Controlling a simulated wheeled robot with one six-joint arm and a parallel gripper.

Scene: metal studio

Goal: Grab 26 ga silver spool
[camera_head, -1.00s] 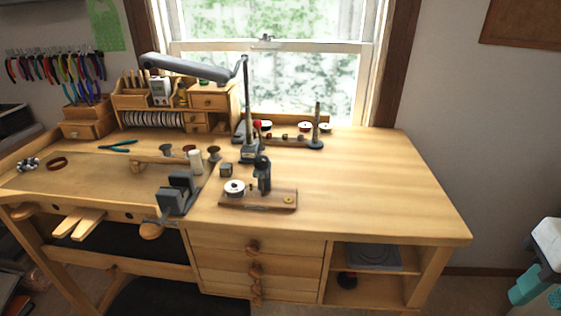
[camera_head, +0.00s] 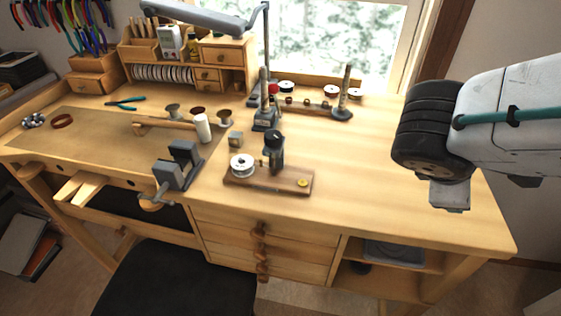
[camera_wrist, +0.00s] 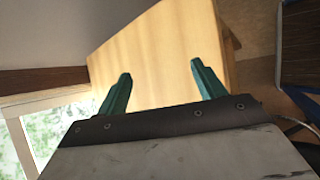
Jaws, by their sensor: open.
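Several wire spools stand on the workbench, and I cannot read a gauge on any of them. One pale silver spool (camera_head: 242,165) sits on the left of a small wooden stand (camera_head: 268,181) near the bench's front. A dark-rimmed spool (camera_head: 286,87) and a light spool with a reddish centre (camera_head: 355,95) are at the back, by the window. My gripper (camera_wrist: 160,70) is open and empty in the wrist view, its two teal fingers apart over bare bench top.
The bench top (camera_head: 405,185) is clear at right of the stand. A lamp post (camera_head: 266,60), an upright post (camera_head: 346,85) and a grey vise (camera_head: 178,168) rise from the bench. A white cylinder (camera_head: 202,128) stands left of centre. Drawers (camera_head: 265,235) are below.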

